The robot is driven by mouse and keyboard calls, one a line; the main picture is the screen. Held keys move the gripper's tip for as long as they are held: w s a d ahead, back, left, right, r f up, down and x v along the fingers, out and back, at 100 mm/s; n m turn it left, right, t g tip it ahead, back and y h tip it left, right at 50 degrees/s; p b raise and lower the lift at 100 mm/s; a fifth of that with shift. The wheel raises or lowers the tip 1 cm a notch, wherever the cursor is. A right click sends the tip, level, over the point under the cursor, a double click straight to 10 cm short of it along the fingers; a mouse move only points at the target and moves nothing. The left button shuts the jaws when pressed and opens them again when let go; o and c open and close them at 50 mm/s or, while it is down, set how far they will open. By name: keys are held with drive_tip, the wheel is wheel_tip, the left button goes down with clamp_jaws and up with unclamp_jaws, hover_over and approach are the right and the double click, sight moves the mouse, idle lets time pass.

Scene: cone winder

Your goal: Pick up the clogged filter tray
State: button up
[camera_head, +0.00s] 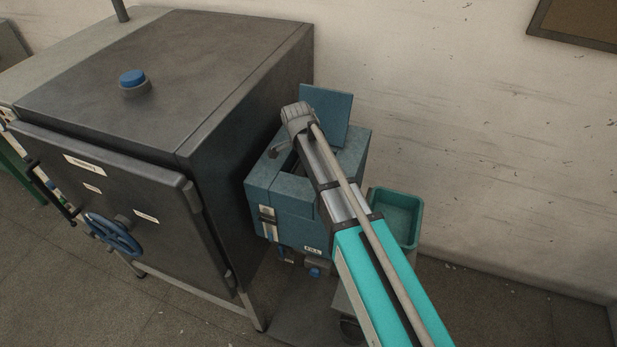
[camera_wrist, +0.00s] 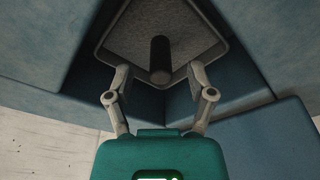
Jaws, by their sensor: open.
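The filter tray (camera_wrist: 128,42) shows in the wrist view as a grey, fuzzy-faced panel with a darker rim, set inside the opening of a blue box. A black cylindrical handle (camera_wrist: 160,58) stands out from its middle. My gripper (camera_wrist: 159,72) is open, with one finger on each side of the handle and a visible gap on both sides. I cannot tell how deep the handle lies between the fingers. In the head view the blue box (camera_head: 290,190) has its lid (camera_head: 328,112) raised; my arm hides the tray and my fingers there.
A large dark machine (camera_head: 120,190) with a blue handwheel (camera_head: 112,236) stands close on the left of the blue box. A teal bin (camera_head: 397,212) sits to the right, partly behind my arm. The wall is close behind; floor is free at right.

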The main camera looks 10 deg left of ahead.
sight(299, 170)
drive_tip(key=shift+f, duration=0.15)
drive_tip(key=shift+w+d+f+b, duration=0.15)
drive_tip(key=shift+f+b, duration=1.05)
drive_tip(key=shift+b, duration=0.1)
drive_tip(key=shift+w+d+f+b, duration=0.1)
drive_tip(key=shift+d+f+b, duration=0.05)
drive_tip(key=shift+f+b, duration=1.1)
clamp_jaws()
